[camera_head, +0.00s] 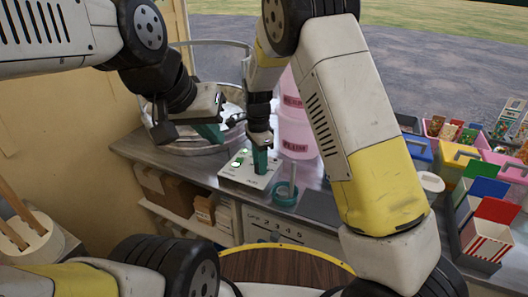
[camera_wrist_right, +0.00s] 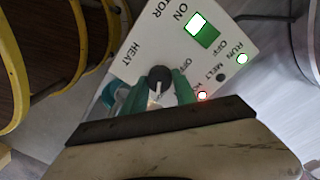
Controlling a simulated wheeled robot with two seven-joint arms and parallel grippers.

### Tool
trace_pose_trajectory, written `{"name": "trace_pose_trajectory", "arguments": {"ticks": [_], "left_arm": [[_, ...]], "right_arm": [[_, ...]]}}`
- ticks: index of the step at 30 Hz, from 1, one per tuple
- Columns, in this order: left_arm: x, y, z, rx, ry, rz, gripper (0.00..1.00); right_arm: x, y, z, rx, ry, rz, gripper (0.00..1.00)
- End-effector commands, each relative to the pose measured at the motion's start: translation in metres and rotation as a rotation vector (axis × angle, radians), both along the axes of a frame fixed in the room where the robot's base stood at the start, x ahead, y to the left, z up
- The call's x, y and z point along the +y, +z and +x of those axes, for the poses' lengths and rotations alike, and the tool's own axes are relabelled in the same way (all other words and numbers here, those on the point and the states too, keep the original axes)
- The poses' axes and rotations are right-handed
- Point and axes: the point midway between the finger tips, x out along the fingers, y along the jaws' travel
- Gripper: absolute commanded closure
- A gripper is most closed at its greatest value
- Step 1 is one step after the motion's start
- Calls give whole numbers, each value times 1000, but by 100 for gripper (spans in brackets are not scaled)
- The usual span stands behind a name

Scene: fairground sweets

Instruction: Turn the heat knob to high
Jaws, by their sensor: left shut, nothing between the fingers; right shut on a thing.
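The control panel (camera_head: 232,172) is a white box on the metal counter. In the right wrist view its face (camera_wrist_right: 122,45) carries HEAT, OFF, MELT and RUN labels. The heat knob (camera_wrist_right: 159,76) is black with a white pointer line, which points down toward my gripper in that view. My right gripper (camera_head: 261,160) is shut on the knob; its green fingertips (camera_wrist_right: 162,88) sit on either side of it. The label beyond the right fingertip is partly hidden. My left gripper (camera_head: 212,132) is shut and empty, beside the right one near the metal bowl.
A round metal bowl (camera_head: 180,149) stands behind. A teal ring-shaped item (camera_head: 285,193) and pink tubs (camera_head: 296,135) are close on the right.

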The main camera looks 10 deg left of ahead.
Motion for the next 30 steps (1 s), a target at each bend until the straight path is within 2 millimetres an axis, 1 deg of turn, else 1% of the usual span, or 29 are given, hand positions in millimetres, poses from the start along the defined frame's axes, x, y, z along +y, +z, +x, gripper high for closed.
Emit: {"name": "trace_pose_trajectory", "arguments": {"ticks": [6, 18, 19, 22, 30], "left_arm": [[0, 0, 0, 0, 0, 0, 100], [0, 0, 0, 0, 0, 0, 100], [0, 0, 0, 0, 0, 0, 100], [0, 0, 0, 0, 0, 0, 100], [0, 0, 0, 0, 0, 0, 100]], "right_arm": [[0, 1, 0, -1, -39, 1, 100], [0, 1, 0, -1, -45, 2, 100], [0, 1, 0, -1, -45, 2, 65], [0, 0, 0, -1, -45, 2, 45], [0, 0, 0, 0, -44, 1, 45]]}}
